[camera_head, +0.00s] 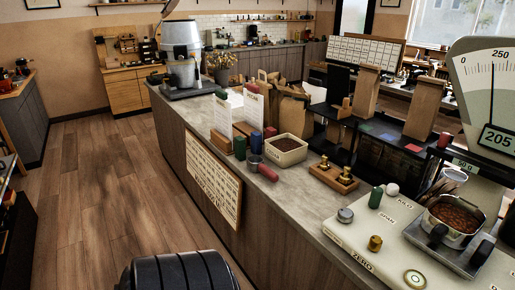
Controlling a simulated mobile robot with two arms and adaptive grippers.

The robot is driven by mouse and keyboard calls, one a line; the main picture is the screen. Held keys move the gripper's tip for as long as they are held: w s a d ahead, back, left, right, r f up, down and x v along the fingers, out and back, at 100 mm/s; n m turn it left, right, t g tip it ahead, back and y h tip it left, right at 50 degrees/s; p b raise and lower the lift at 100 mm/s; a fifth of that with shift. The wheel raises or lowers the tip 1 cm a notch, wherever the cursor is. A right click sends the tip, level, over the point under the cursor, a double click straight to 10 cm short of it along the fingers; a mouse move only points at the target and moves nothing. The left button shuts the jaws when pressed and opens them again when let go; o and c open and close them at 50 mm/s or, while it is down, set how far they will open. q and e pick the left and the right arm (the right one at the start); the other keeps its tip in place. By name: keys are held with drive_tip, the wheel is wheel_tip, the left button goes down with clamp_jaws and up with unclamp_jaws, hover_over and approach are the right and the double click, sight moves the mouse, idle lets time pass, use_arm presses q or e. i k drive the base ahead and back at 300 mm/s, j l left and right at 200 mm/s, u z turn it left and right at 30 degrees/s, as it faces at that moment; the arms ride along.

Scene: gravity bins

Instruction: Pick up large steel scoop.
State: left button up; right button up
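I cannot make out a clear large steel scoop. A round steel vessel (440,229) full of brown beans sits at the right on the grey scale platform of a cream-coloured scale (365,240). Neither of my grippers shows in the view.
The long grey counter (310,188) carries a cream bin of dark grounds (286,158), a wooden block with brass weights (334,178), paper bags (292,117) and coloured cylinders. A dial (489,82) rises at the right. The wooden floor (95,200) at left is free.

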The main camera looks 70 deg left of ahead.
sight(263, 170)
drive_tip(key=u, duration=2.1)
drive_tip(key=i+j, duration=0.15)
drive_tip(key=i, duration=0.1)
